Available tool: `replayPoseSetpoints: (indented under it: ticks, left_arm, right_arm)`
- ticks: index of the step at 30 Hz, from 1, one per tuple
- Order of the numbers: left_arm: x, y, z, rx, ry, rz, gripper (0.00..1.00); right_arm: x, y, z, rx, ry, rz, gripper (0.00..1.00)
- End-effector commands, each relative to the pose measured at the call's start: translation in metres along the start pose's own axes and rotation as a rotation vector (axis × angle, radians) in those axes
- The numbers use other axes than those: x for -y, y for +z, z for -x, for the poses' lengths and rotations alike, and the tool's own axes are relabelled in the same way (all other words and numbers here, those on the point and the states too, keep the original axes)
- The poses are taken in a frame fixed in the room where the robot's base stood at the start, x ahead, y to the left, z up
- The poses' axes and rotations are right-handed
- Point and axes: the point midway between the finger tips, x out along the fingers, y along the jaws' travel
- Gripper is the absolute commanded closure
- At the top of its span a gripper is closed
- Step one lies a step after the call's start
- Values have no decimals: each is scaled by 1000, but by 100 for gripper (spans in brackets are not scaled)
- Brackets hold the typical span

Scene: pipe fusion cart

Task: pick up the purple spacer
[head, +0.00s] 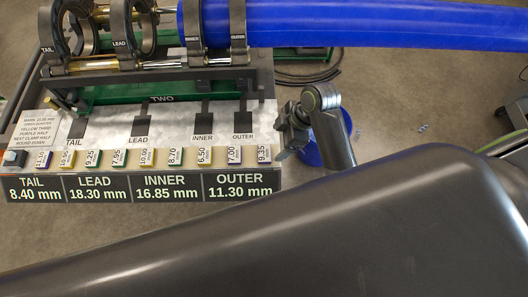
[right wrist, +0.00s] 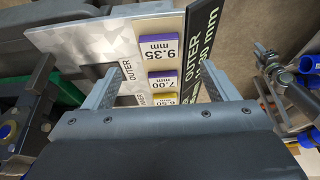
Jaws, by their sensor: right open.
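Purple-edged spacers with white number labels stand at the right end of the spacer row. The 7.00 mm purple spacer (head: 234,155) shows in the right wrist view (right wrist: 164,84) between my finger pair. The 9.35 mm purple spacer (head: 264,154) is beside it, and also shows in the right wrist view (right wrist: 160,50). Another purple-edged spacer (head: 43,160) is at the row's left end. My left gripper is out of view.
A yellow 6.50 spacer (right wrist: 165,99) is close beside the 7.00 one. Other spacers (head: 146,157) fill the row above the black label strip (head: 145,187). A blue pipe (head: 380,24) runs through clamps behind. My dark arm link covers the foreground.

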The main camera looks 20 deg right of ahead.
Motion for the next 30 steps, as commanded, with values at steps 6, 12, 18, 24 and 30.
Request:
replayPoseSetpoints:
  ticks: [6,12,18,24,30]
  left_arm:
    - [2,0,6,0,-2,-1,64]
    - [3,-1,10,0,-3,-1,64]
    - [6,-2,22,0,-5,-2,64]
    - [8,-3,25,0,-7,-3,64]
    - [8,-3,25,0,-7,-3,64]
  right_arm:
    - [0,-1,-25,-1,-1,-1,20]
    - [0,-1,-34,1,-2,-1,20]
    - [0,-5,-55,0,-4,-1,20]
    - [0,-5,-76,1,-1,-1,20]
    - [-1,-4,-81,0,1,0,20]
